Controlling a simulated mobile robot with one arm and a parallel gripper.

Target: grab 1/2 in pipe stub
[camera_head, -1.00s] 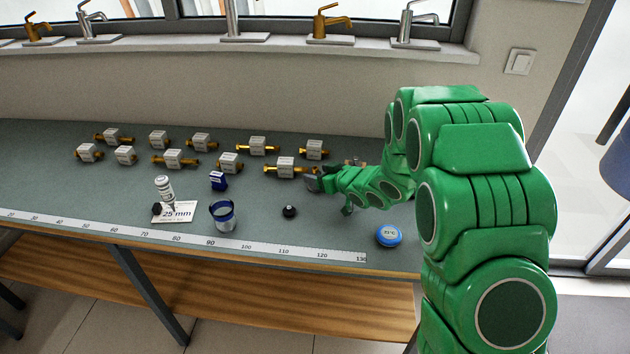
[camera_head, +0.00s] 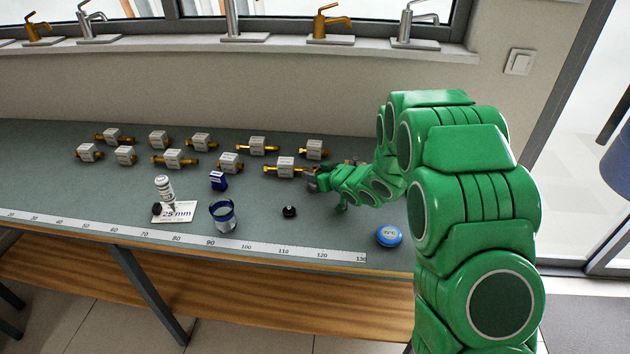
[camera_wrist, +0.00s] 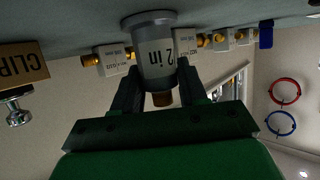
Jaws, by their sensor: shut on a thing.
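In the wrist view, which looks upside down, the pipe stub (camera_wrist: 156,58) is a grey cylinder with a flared end against the grey surface. Its label partly reads "2 in", and a copper-coloured end (camera_wrist: 162,98) shows between my fingers. My gripper (camera_wrist: 160,82) is shut on it, with one dark finger on each side. In the head view my gripper (camera_head: 315,181) is low over the right part of the bench, beside a brass fitting with a white label (camera_head: 286,167). I cannot make out the stub there.
Several labelled brass fittings stand in rows on the bench (camera_head: 110,190).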

